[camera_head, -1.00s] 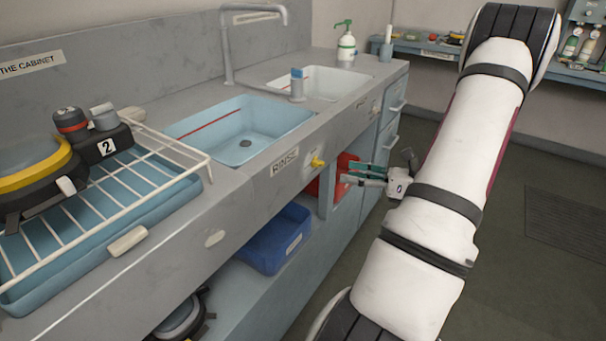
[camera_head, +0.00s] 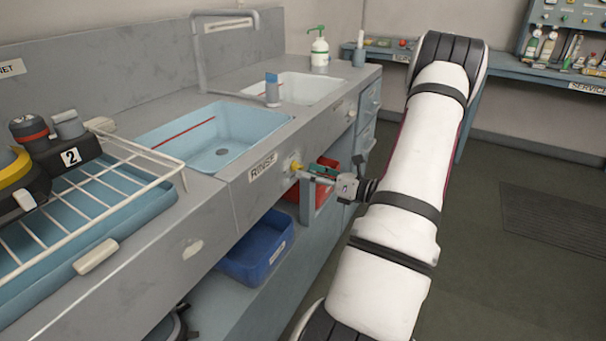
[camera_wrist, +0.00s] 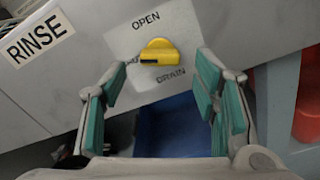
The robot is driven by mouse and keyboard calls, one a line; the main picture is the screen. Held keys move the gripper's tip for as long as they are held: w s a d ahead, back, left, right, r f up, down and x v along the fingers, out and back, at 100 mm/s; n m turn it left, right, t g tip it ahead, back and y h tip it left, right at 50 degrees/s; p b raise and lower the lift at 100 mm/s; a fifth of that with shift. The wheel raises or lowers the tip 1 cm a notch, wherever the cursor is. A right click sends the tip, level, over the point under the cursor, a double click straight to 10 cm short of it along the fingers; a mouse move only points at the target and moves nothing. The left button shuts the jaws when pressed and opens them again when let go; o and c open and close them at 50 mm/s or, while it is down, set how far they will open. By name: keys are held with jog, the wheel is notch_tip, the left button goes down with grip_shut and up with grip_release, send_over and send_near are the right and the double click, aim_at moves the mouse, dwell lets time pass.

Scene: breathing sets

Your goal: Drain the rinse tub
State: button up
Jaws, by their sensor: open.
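The rinse tub (camera_head: 222,140) is a light blue basin set in the counter, with a red line on its wall and a dark drain in its floor. Whether it holds water is hard to tell. Below it, on the front panel beside the RINSE label (camera_head: 263,167), is the yellow drain knob (camera_head: 295,166). In the wrist view the knob (camera_wrist: 159,52) sits on a pale plate marked OPEN above and DRAIN below; other lettering at its left is partly hidden. My gripper (camera_wrist: 160,95) is open, its green-padded fingers either side of the knob's line and short of it. In the head view my gripper (camera_head: 308,174) faces the panel.
A white rack (camera_head: 110,190) with dark gear marked 2 stands on the counter at left. A blue bin (camera_head: 255,250) and a red bin (camera_head: 318,187) sit on the shelf below. A second, white basin (camera_head: 305,88) lies beyond the tub. Open floor is at right.

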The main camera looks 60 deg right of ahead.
jog(key=shift+w+a, duration=0.1)
jog(key=shift+w, duration=1.15)
jog(key=c, duration=1.2)
jog(key=shift+o, duration=0.2)
jog(key=shift+f+n+b, duration=0.1)
jog(key=shift+n+b, duration=0.85)
jog(key=shift+n, duration=1.55)
jog(key=o, duration=1.2)
jog(key=shift+c, duration=0.2)
jog(key=s+d, duration=0.1)
jog(key=s, duration=1.1)
jog(key=shift+s+d, duration=0.1)
